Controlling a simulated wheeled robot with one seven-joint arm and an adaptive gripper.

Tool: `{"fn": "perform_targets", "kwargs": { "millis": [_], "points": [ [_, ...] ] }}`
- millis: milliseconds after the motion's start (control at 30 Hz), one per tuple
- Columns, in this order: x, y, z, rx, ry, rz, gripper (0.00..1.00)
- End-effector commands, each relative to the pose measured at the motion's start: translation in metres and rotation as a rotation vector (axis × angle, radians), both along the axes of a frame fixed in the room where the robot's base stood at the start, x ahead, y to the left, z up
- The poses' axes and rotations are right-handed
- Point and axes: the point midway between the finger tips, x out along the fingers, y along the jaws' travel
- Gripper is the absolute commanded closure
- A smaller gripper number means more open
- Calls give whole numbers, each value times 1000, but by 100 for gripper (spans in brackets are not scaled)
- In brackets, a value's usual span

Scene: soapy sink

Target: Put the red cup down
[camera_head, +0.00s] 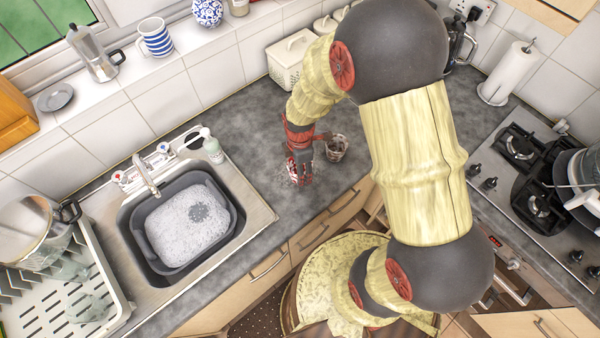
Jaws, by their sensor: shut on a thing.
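My gripper (302,176) points down, low over the grey worktop to the right of the sink. It is shut on a small red and whitish thing, which I take to be the red cup (292,171). The cup is mostly hidden by the red and dark fingers. I cannot tell whether its base touches the worktop. A second cup or small pot (337,148), greyish brown with a dark inside, stands upright on the worktop just right of my gripper.
The sink (131,205) holds a dark basin (150,258) of foamy water. A soap bottle (213,150) stands at its back right corner. A white container (288,70) is by the wall; the hob (497,222) is at right. The worktop (262,135) left of my gripper is clear.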

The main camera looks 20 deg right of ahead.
Motion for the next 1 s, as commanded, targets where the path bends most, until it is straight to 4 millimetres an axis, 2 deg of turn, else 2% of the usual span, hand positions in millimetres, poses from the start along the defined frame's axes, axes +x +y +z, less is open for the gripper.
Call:
{"fn": "perform_targets", "kwargs": {
  "millis": [300, 700, 733, 1000],
  "points": [
    [4, -2, -35, 0, 2, -1, 73],
    [4, -2, -40, 0, 0, 0, 73],
    [4, -2, -39, 0, 0, 0, 42],
    [4, -2, -39, 0, 0, 0, 26]
  ]
}}
